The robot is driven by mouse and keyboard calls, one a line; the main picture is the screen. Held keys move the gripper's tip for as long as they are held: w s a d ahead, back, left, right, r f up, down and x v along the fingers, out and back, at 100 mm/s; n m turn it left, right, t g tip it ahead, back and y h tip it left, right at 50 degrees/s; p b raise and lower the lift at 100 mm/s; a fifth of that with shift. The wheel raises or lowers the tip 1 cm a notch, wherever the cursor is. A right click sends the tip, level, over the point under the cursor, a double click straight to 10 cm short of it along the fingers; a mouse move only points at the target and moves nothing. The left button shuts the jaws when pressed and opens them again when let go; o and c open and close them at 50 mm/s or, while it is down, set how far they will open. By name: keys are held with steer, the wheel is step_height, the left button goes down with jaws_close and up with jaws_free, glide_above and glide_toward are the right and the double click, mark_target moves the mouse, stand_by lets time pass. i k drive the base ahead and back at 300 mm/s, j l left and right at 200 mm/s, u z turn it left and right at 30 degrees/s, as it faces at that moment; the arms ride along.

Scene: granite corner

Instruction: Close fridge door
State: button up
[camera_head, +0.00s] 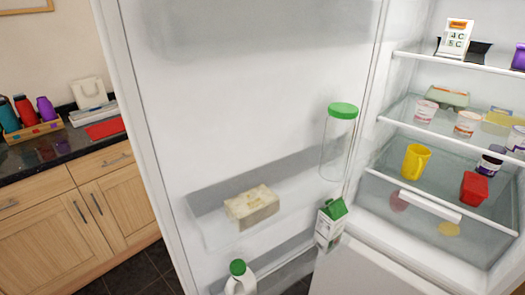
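The fridge door (225,105) stands wide open, its inner side facing me across the middle of the view. Its hinge side is at the right, where it meets the fridge interior (420,185). Its free edge (135,110) runs down the left, in front of the kitchen counter. The door's shelves hold a wrapped pale block (252,206), a clear jar with a green lid (342,111), a green-topped carton (331,222) and a green-capped bottle (240,280). My gripper is not in view.
Inside the fridge, glass shelves hold tubs, a yellow mug (415,162) and a red container (474,188). Left of the door, wooden cabinets (70,220) carry a dark counter (45,148) with bottles and a red cloth. A little dark tiled floor (140,275) shows at the bottom.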

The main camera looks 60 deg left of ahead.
mark_target(218, 101)
steer(key=k+j, duration=0.2)
steer(key=k, duration=0.2)
steer(key=k+j, duration=0.2)
steer(key=k, duration=0.25)
steer(key=k+j, duration=0.15)
steer(key=j, duration=0.25)
steer(key=k+j, duration=0.1)
steer(key=j, duration=0.35)
steer(key=k+j, duration=0.15)
steer(key=j, duration=0.25)
steer(key=k+j, duration=0.1)
steer(key=j, duration=0.35)
steer(key=k+j, duration=0.15)
steer(key=j, duration=0.25)
steer(key=k+j, duration=0.1)
steer(key=j, duration=0.8)
steer(key=k+j, duration=0.15)
steer(key=j, duration=0.3)
steer(key=i+j, duration=0.1)
steer(key=i+z, duration=0.05)
steer(key=i, duration=0.05)
